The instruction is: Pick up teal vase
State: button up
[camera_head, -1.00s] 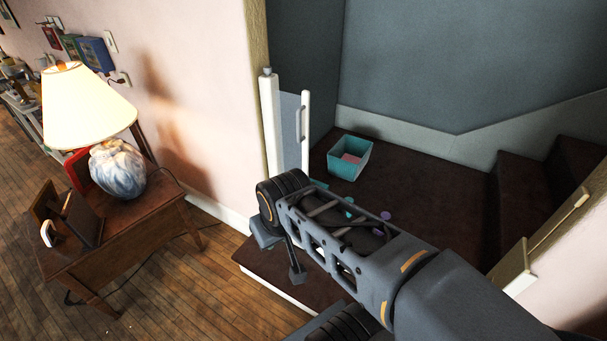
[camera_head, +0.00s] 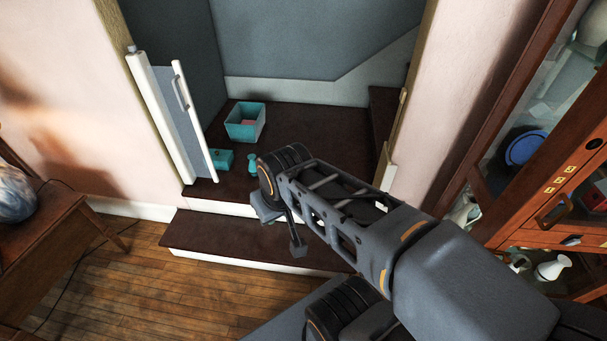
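A small teal object with a narrow waist (camera_head: 253,163), which looks like the teal vase, stands on the dark brown landing. It is just left of my arm's wrist in the picture. My gripper (camera_head: 281,230) hangs below the wrist, nearer to me than the vase and apart from it. Its two fingers look spread, with nothing visible between them. My arm hides part of the landing to the right of the vase.
A teal bin (camera_head: 246,122) and a teal box (camera_head: 219,160) are on the landing. A white gate (camera_head: 165,118) stands open at left. A lower step (camera_head: 215,234) is in front. A glass-door cabinet (camera_head: 560,185) is at right, a wooden table (camera_head: 45,240) at left. Wood floor is clear between.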

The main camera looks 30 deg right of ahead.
aim_at(252, 168)
jog(key=z, duration=0.5)
jog(key=i, duration=0.3)
jog(key=u, duration=0.65)
jog(key=k, duration=1.1)
jog(key=u, duration=1.1)
jog(key=i, duration=2.2)
jog(key=z, duration=1.65)
jog(key=i, duration=0.6)
jog(key=z, duration=0.55)
